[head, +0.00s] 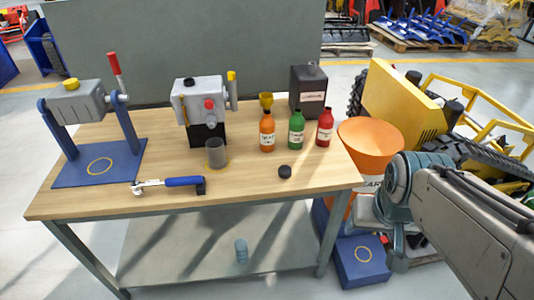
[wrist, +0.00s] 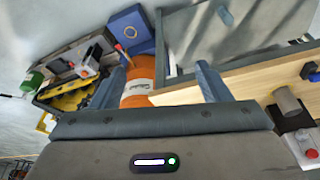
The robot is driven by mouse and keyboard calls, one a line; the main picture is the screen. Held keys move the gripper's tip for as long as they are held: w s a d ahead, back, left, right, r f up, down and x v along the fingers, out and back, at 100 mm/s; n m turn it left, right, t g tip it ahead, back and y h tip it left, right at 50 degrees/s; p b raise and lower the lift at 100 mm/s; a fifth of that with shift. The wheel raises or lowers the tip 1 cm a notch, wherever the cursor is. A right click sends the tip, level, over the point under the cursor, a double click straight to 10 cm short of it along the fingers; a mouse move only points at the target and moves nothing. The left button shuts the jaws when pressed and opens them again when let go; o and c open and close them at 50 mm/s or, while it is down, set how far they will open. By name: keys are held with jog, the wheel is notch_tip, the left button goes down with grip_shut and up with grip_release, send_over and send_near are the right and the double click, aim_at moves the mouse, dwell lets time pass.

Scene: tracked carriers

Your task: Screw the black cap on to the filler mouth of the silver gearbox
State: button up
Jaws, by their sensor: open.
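Two grey metal housings stand on the bench. One, in the middle (head: 205,97), has a black knob on top, a red knob in front and a yellow handle. The other, on the left (head: 78,102), sits on a blue stand with a yellow cap on top. I cannot tell a bare filler mouth on either. My gripper (wrist: 164,76) is open and empty, off the bench's right side, apart from the cap.
A grey cup (head: 217,153), a blue-handled wrench (head: 170,184), orange (head: 267,133), green (head: 296,130) and red (head: 325,127) bottles, and a dark can (head: 308,92) stand or lie on the bench (head: 245,195). An orange bin (head: 370,142) and blue box (head: 362,262) are beside it.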

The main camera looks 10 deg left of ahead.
jog(key=w+a+f+n+t+b, duration=0.2)
jog(key=w+f+t+b, duration=0.3)
jog(key=w+f+b, duration=0.55)
jog(key=n+t+y+b, duration=0.4)
jog(key=t+y+b, duration=0.2)
jog(key=y+b, duration=0.15)
send_near(287, 172)
jog(key=b+x, duration=0.1)
jog(key=x, duration=1)
jog(key=shift+w+a, duration=0.1)
jog(key=shift+a, duration=0.05)
jog(key=c, duration=1)
